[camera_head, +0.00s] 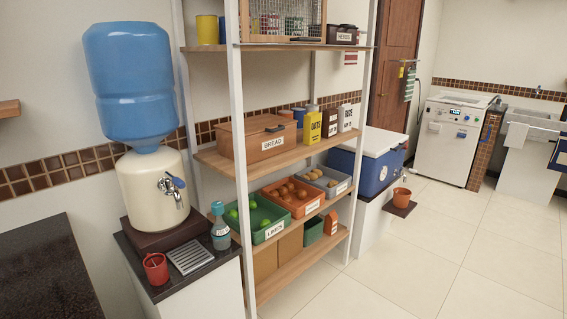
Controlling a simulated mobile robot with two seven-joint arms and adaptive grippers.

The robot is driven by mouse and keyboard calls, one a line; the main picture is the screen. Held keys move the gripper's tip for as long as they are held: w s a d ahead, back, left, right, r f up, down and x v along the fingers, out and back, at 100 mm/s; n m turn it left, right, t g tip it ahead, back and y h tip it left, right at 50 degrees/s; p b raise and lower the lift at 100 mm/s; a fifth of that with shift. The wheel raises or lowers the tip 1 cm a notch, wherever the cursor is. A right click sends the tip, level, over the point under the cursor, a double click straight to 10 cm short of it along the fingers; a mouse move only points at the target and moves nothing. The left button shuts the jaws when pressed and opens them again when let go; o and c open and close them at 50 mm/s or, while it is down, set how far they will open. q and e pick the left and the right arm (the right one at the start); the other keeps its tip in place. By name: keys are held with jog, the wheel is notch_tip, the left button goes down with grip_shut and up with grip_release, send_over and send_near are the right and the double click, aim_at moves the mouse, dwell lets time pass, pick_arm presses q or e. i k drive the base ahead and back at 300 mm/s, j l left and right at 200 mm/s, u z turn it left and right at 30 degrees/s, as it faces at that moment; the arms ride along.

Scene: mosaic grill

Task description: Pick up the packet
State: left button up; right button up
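Several packets stand on the middle shelf of the rack. A yellow packet marked OATS (312,128) stands to the right of the bread box. A dark brown packet (329,122) stands beside it, and a white packet marked RICE (345,118) is at the right. All are upright. A small orange-brown item (331,222) on the bottom shelf may also be a packet; I cannot tell. Neither of my grippers is in view.
The rack (238,140) also holds a bread box (240,141) and crates of limes (256,226) and other produce. A water dispenser (150,185), a bottle (220,232) and a red mug (155,268) stand left. The tiled floor (440,260) at right is clear.

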aim_at(345, 116)
jog(key=i+l, duration=0.1)
jog(key=l, duration=0.25)
jog(key=i+l, duration=0.1)
jog(key=l, duration=0.2)
jog(key=i+l+z, duration=0.1)
jog(key=l, duration=0.25)
jog(key=i+l, duration=0.15)
jog(key=l, duration=0.15)
